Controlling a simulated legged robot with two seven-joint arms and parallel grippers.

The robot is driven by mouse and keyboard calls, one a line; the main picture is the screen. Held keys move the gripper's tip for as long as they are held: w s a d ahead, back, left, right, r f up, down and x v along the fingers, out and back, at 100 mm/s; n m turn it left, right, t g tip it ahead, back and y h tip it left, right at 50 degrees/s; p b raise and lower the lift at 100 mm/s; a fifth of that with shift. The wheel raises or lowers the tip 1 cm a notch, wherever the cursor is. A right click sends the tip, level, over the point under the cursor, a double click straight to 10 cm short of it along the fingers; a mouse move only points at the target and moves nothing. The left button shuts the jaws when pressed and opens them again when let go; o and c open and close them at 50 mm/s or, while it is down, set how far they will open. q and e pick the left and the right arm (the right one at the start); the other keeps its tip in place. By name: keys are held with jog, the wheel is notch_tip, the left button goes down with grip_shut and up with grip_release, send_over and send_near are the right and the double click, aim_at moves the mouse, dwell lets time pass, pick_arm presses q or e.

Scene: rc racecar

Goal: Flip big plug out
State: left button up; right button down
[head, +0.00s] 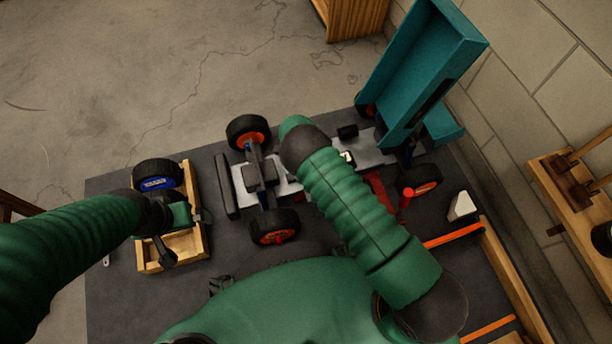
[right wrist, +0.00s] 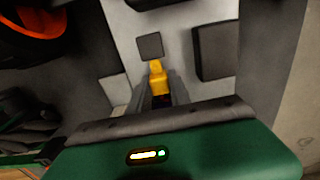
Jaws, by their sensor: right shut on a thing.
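The RC car's grey chassis (head: 236,178) lies on the dark table under my right arm in the head view. In the right wrist view a yellow plug (right wrist: 157,70) with a dark lower part sits between the two grey fingers of my right gripper (right wrist: 158,92). The gripper is shut on it, low over the pale chassis plate (right wrist: 110,45). The yellow tip is close to a small dark square block (right wrist: 150,46). My right arm hides the right gripper and the plug in the head view. My left gripper (head: 182,232) is over the wooden tray; its finger opening is unclear.
The wooden tray (head: 202,240) holds a blue-hubbed wheel (head: 157,174). A teal body shell (head: 425,65) stands tilted at the car's right end. A white block (head: 461,206) and orange strips (head: 452,237) lie at right. A dark block (right wrist: 216,50) stands right of the plug.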

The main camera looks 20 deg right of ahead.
jog(key=shift+w+d+r, duration=0.1)
jog(key=shift+w+d, duration=0.05)
jog(key=shift+w, duration=0.05)
jog(key=c, duration=1.5)
grip_release()
jog(key=shift+o, duration=1.5)
jog(key=shift+s+d, duration=0.1)
notch_tip(320, 180, up, 17)
jog(key=p, duration=1)
jog(key=shift+f, duration=0.2)
